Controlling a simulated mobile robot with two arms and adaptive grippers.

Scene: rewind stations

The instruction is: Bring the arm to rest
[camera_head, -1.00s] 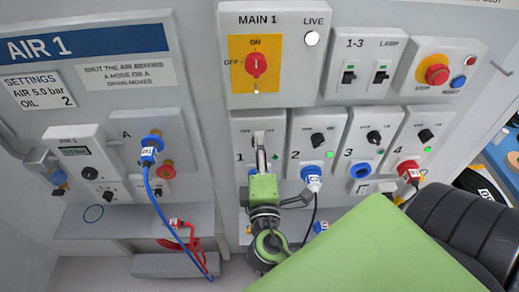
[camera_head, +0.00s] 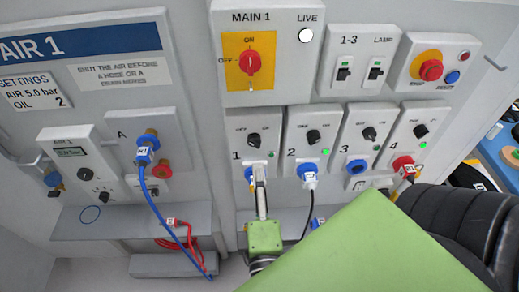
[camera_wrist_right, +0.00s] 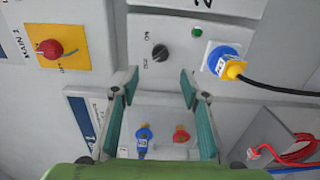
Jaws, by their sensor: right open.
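My right gripper (camera_head: 259,175) is in front of the lower part of station panel 1 (camera_head: 240,122) in the head view. Its fingers point up, below the black knob (camera_head: 253,140), and partly cover the blue socket (camera_head: 249,172). In the right wrist view the gripper (camera_wrist_right: 160,78) is open, its two teal-padded fingers apart with nothing between them. A black knob (camera_wrist_right: 160,52) shows beyond the fingertips, clear of them. My left gripper is not in view.
Station panels 2 (camera_head: 312,140), 3 and 4 stand to the right, with the MAIN 1 switch (camera_head: 249,62) above. A blue hose (camera_head: 160,205) hangs at the left from the AIR 1 panel. A red hose (camera_head: 185,240) lies below. A black seat (camera_head: 460,225) is at the right.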

